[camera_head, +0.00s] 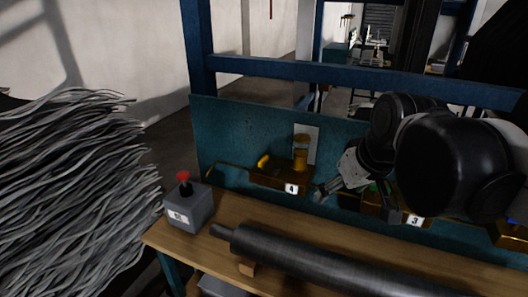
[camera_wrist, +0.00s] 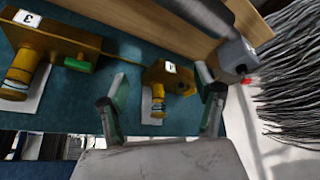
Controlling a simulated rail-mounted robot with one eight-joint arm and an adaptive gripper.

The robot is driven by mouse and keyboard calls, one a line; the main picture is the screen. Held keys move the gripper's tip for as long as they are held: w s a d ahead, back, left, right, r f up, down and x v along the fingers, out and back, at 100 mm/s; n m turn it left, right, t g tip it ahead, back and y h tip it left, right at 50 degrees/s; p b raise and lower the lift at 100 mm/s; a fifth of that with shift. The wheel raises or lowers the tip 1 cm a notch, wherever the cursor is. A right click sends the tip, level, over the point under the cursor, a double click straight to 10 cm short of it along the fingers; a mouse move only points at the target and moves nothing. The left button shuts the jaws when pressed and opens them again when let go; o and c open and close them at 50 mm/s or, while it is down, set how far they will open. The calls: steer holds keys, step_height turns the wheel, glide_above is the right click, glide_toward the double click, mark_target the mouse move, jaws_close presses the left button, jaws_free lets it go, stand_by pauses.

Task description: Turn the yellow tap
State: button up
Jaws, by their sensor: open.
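The yellow tap (camera_head: 263,161) is a small yellow handle on the left of a brass block labelled 4 (camera_head: 276,179), mounted at the teal panel. A yellow upright cylinder (camera_head: 301,152) stands on the same block. My gripper (camera_head: 322,190) is just right of block 4, near its label side. In the wrist view my gripper (camera_wrist: 160,96) is open, its two fingers apart with nothing between them in grip. Block 4 (camera_wrist: 167,77) shows beyond and between the fingers; the tap handle (camera_wrist: 183,89) is near the right finger and partly unclear.
Block 3 (camera_head: 392,212), with a green handle (camera_wrist: 78,64), is to the right, partly behind my arm. A grey roll (camera_head: 330,265) lies on the wooden bench (camera_head: 205,252). A grey box with a red button (camera_head: 186,208) stands at the bench's left. Grey strands (camera_head: 75,200) fill the far left.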

steer(key=w+a+r+n+g+y+p, duration=0.1)
steer(key=w+a+r+n, duration=0.15)
steer(key=w, duration=0.45)
steer(key=w+a+r+n+g+p, duration=0.1)
steer(key=w+a+r+n, duration=0.15)
steer(key=w, duration=0.45)
steer(key=n+g+y+p, duration=0.2)
steer(key=n, duration=0.2)
glide_toward(264, 158)
steer(key=shift+t, duration=0.3)
steer(key=x, duration=0.3)
steer(key=p+x, duration=0.1)
steer(key=x, duration=0.5)
steer(key=shift+s+a+f, duration=0.1)
steer(key=shift+s+f, duration=0.05)
steer(key=shift+s, duration=0.15)
steer(key=c, duration=1.2)
